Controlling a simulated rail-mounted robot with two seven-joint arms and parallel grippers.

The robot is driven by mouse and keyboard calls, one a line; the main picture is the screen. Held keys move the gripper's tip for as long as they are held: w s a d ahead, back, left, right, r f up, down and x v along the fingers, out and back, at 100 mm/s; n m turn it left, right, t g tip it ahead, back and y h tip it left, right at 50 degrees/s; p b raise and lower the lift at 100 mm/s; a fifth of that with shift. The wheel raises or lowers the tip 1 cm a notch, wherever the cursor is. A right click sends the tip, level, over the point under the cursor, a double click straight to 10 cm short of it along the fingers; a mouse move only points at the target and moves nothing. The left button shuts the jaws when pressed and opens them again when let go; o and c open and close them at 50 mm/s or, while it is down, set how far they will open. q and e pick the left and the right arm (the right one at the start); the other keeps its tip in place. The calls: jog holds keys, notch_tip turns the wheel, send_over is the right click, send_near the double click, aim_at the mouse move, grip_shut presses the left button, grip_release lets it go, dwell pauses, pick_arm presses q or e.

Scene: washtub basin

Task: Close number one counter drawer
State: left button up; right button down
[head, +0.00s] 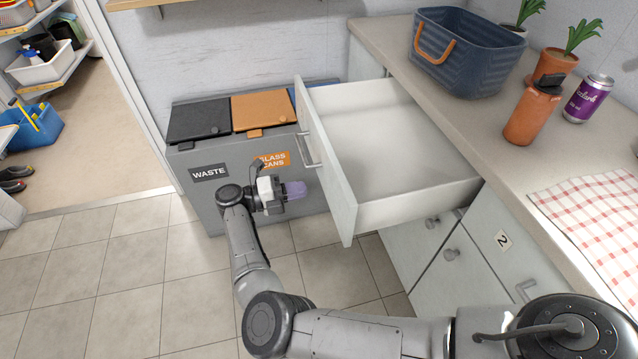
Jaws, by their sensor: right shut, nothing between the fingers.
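The counter drawer (415,203) is pulled well out from under the counter and is empty inside. Its pale front panel (338,196) faces left, with a metal bar handle (307,150) on it. No number shows on the part of the front I see. My right gripper (298,189) is shut and empty, its purple fingertips pointing right, towards the drawer front. It is just left of the front, below the handle in the picture; I cannot tell whether it touches. My left gripper is out of view.
Grey bins marked WASTE (209,173) and GLASS CANS stand behind my gripper. Tiled floor (110,270) at left is clear.

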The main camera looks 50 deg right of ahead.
aim_at(328, 184)
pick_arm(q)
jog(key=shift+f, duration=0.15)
pick_arm(e)
jog(key=shift+x, duration=2.85)
